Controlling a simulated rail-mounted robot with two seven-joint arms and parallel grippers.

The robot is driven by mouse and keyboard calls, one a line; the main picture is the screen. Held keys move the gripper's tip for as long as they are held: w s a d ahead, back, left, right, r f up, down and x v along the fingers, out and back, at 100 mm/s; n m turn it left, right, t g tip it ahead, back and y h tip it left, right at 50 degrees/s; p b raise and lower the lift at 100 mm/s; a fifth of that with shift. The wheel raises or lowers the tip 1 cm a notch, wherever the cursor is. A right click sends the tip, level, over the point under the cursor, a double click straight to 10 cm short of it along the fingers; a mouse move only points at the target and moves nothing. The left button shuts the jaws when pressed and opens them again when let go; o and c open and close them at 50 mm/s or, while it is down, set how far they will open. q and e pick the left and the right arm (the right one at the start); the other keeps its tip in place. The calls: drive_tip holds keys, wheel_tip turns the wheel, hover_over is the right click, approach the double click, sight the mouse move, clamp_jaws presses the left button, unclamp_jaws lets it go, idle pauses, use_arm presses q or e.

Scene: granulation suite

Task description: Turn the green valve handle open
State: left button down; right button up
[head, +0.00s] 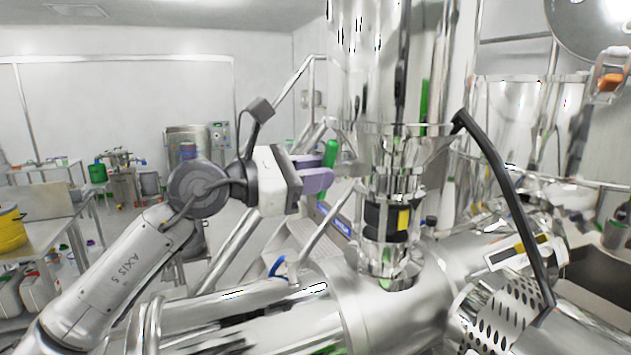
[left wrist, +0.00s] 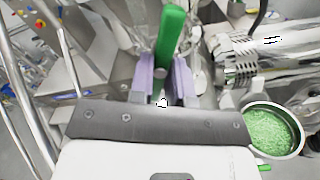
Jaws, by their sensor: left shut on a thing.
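The green valve handle (head: 331,153) stands upright beside the steel column in the head view. In the left wrist view the green handle (left wrist: 170,38) rises between the purple fingers. My left gripper (head: 326,178) has its purple fingers at the lower part of the handle. In the left wrist view my left gripper (left wrist: 166,78) is shut on the handle, one finger on each side. The handle's lower end is hidden between the fingers. My right gripper does not show in either view.
A polished steel column (head: 392,150) stands right of the handle, above a large horizontal steel vessel (head: 380,310). A black curved bar (head: 505,190) crosses at right. A round container of green granules (left wrist: 270,130) is at lower right in the left wrist view. Tables stand far left.

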use_arm(q)
drive_tip(key=n+b, duration=0.1)
drive_tip(key=n, duration=0.3)
drive_tip(key=shift+n, duration=0.6)
drive_tip(key=c, duration=1.1)
unclamp_jaws()
drive_tip(key=shift+b+v, duration=2.2)
drive_tip(key=shift+v, duration=4.7)
